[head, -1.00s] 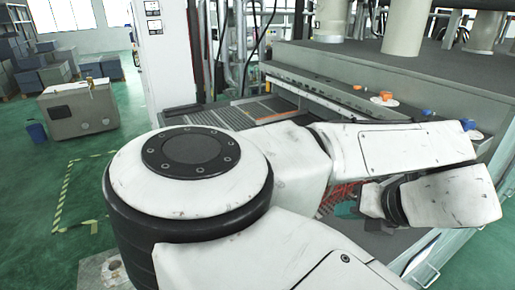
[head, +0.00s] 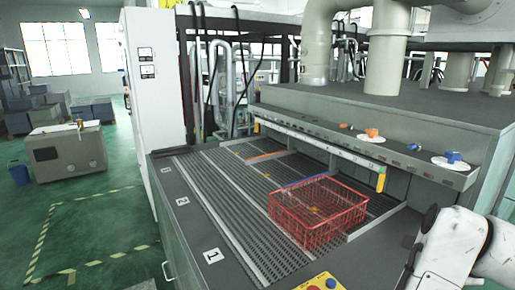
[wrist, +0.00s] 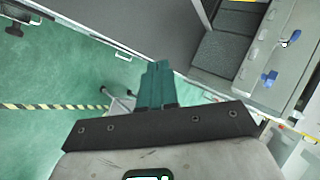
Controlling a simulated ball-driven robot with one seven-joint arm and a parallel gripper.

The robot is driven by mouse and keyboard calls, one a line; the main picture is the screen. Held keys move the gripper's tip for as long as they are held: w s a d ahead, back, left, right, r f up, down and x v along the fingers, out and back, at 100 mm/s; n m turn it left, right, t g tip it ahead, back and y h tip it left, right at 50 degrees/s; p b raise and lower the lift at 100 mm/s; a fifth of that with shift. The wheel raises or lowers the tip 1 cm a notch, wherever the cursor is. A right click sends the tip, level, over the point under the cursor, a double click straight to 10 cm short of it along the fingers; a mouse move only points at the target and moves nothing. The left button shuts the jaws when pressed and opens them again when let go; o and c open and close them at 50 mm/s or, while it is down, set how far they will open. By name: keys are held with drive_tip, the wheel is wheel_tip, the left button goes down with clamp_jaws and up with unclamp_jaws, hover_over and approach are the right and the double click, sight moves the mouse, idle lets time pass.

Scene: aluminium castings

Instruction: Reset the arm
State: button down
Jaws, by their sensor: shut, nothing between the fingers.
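My gripper (wrist: 156,86) shows in the wrist view with its teal fingers together, shut and empty. It points over the green floor beside the grey machine. In the head view part of my white arm is at the lower right, and my gripper is out of that frame. No task object other than the arm is named.
A red wire basket (head: 318,212) sits on the slatted conveyor bed (head: 215,205) of the grey machine. Orange and blue knobs (head: 450,159) line its ledge. A yellow control box (head: 320,283) is at the front edge. A grey cabinet (head: 66,155) stands on open green floor at left.

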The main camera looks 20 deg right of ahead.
drive_tip(key=s+a+f+n+g+y+b, duration=0.1)
drive_tip(key=s+a+f+n, duration=0.25)
drive_tip(key=f+n, duration=0.45)
drive_tip(key=s+a+f+n+g+y+b, duration=0.1)
drive_tip(key=s+a+f+n+g, duration=0.2)
drive_tip(key=f+n, duration=0.45)
drive_tip(key=s+a+f+n+g+y, duration=0.2)
drive_tip(key=s+a+f+n, duration=0.5)
drive_tip(key=s+a+f, duration=0.6)
wheel_tip(320, 180, down, 4)
drive_tip(key=s+y, duration=0.1)
drive_tip(key=s, duration=0.1)
drive_tip(key=shift+s+g, duration=0.35)
drive_tip(key=shift+g, duration=0.05)
